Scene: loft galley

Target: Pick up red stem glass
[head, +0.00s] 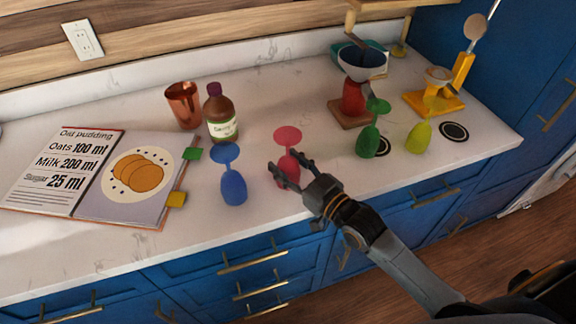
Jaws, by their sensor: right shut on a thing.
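The red stem glass (287,137) stands upside down on the white counter, its round foot on top and its bowl lower down. My right gripper (289,170) comes in from the lower right and is shut on the glass, with its fingers around the upper bowl and stem area. The fingers hide part of the bowl. I cannot tell whether the rim touches the counter. My left gripper is not in view.
A blue stem glass (232,188) stands close on the left. Green (368,142) and yellow-green (419,136) glasses stand on the right. A brown bottle (220,115), copper cup (184,105) and open recipe book (140,200) are left. The white counter (290,85) is clear behind.

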